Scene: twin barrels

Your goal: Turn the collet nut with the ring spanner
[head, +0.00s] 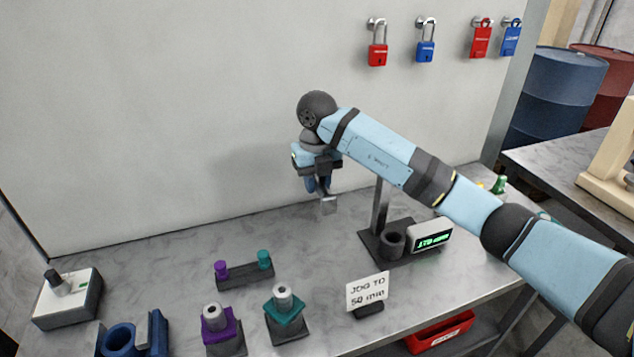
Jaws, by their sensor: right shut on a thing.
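My right gripper (322,190) hangs above the back middle of the bench with its fingers pointing down. It is shut on a small pale grey metal piece (328,206), mostly hidden by the fingers; I cannot tell whether this is part of the ring spanner. No ring spanner shows clearly elsewhere. A teal holder (284,308) and a purple holder (218,328) stand at the front, each with a grey round-topped part upright in it. I cannot tell which part is the collet nut. The gripper is well behind and above both. My left gripper is out of view.
A dark stand with a post, a black cup (392,243) and a green-lit display (431,236) stands right of the gripper. A sign (367,291) reads "JOG TO 50 mm". A purple-and-teal-ended rack (244,272), blue fixture (120,340) and white box (68,299) are left.

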